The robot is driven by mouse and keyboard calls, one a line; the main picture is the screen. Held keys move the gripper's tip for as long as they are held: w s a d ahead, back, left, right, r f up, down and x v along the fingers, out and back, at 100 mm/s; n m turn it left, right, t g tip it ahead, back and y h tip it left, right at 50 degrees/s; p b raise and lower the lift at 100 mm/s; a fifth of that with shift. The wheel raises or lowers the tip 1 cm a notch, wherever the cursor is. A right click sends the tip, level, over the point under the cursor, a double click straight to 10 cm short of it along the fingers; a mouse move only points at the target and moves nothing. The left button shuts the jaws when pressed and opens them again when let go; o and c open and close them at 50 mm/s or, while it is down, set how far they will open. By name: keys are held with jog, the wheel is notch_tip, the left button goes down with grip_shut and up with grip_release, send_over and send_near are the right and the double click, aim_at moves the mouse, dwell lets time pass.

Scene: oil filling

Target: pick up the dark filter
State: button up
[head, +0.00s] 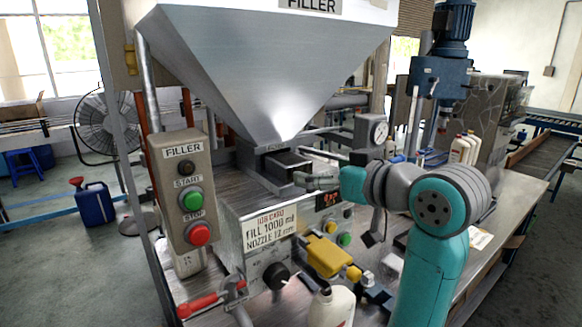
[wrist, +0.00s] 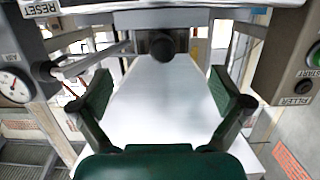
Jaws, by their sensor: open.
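A dark, flat-topped block, which looks like the dark filter (head: 288,160), sits in the metal housing under the grey hopper (head: 265,65). In the wrist view a dark round end (wrist: 161,46) shows at the narrow end of the pale hopper face; I cannot tell if it belongs to the same part. My gripper (head: 308,170) is just right of the dark block in the head view. In the wrist view my gripper (wrist: 160,90) has its fingers wide apart with nothing between them. The dark round end is beyond the fingertips, roughly centred. Contact is not visible.
The control box (head: 184,190) with green and red buttons stands at left. A pressure gauge (head: 380,131) is behind my arm. A yellow part (head: 328,256) and a white bottle (head: 331,307) are in front. Metal pipes run close beside my gripper.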

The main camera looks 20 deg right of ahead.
aim_at(300, 164)
jog(key=shift+r+x, duration=0.15)
jog(key=shift+x, duration=1.7)
jog(key=shift+r+x, duration=0.15)
jog(key=shift+x, duration=1.65)
jog(key=shift+a, duration=0.15)
jog(key=c, duration=1.4)
